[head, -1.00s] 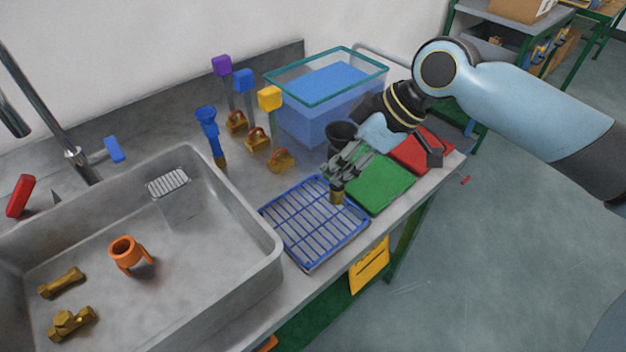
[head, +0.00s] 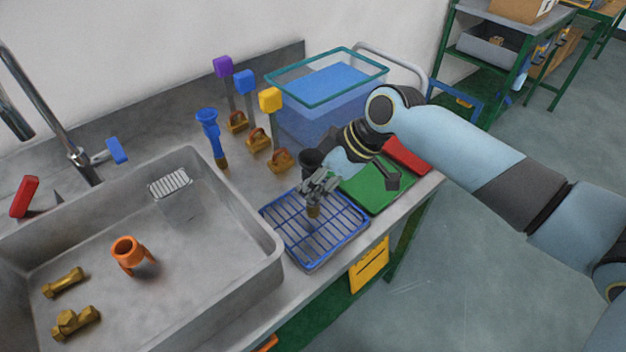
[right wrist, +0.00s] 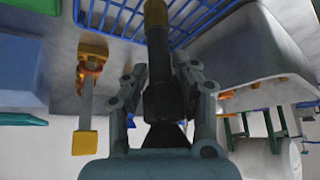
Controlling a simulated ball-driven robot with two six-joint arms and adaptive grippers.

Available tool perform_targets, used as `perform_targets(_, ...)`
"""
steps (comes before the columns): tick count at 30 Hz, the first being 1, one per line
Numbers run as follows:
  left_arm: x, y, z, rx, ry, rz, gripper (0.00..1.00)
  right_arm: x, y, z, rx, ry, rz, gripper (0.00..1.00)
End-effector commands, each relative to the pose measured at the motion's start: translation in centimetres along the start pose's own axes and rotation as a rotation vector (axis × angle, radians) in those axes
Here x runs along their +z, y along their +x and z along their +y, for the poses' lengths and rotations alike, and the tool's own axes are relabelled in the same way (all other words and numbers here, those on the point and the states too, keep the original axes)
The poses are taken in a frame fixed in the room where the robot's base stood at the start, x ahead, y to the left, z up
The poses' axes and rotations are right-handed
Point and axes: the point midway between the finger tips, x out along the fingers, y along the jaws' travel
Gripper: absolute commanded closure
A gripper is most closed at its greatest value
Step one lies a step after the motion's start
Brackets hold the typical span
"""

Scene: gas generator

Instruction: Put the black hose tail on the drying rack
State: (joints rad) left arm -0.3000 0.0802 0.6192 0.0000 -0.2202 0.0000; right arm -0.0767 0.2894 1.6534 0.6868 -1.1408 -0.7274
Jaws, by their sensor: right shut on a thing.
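The black hose tail (right wrist: 160,88) is a black piece with a flared end and a brass tip. My right gripper (head: 318,184) is shut on it. In the head view its black flared top (head: 311,160) rises above the fingers and its brass end (head: 313,211) points down over the rack. I cannot tell whether the brass end touches the rack. My left gripper is not in view.
The sink (head: 262,240) with an orange part (head: 127,252) and brass fittings (head: 75,322) is left of the rack. A green mat (head: 372,192) and a red mat (head: 408,157) lie to its right. A clear tub (head: 325,95), blue hose tail (head: 209,135) and valves stand behind.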

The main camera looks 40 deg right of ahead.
Motion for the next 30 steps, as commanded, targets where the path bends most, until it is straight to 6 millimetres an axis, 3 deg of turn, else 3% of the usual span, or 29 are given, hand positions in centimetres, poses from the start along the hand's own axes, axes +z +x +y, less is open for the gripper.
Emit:
perform_targets(1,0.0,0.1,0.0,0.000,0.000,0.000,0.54,0.1,0.1,0.0,0.000,0.000,0.000,0.70)
perform_targets(7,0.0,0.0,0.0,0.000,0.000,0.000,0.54,0.0,0.0,0.0,0.000,0.001,0.000,0.45)
perform_targets(17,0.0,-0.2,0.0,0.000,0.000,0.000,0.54,-0.1,-0.4,0.0,0.001,0.000,0.000,0.45)
perform_targets(20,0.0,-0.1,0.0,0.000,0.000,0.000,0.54,-0.1,-1.7,0.1,0.003,-0.002,0.000,0.45)
perform_targets(30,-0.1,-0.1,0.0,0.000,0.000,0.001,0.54,0.0,-9.4,0.0,0.002,-0.006,-0.004,0.45)
